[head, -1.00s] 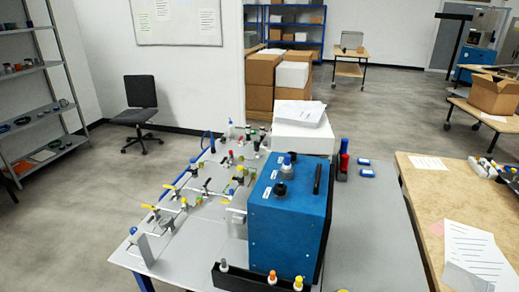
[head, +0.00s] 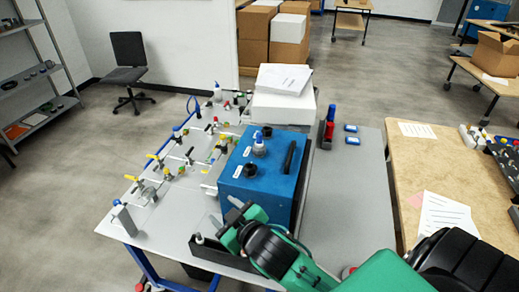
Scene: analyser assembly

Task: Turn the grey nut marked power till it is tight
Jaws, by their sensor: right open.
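The blue analyser box (head: 285,178) stands on the grey table. On its top are a grey fitting with a blue tip (head: 259,147), a black round fitting (head: 250,170), a small dark fitting near the back edge and a black handle (head: 289,157). White labels lie beside the fittings, too small to read, so I cannot tell which part is marked power. My right gripper (head: 225,211) is open and empty, at the box's front left lower side, below and apart from the top fittings. My left gripper is out of view.
A black tray (head: 205,252) at the table's front edge is partly hidden by my right arm. Several valves and pipes fill the table's left side. A white box with papers (head: 285,105) stands behind the analyser.

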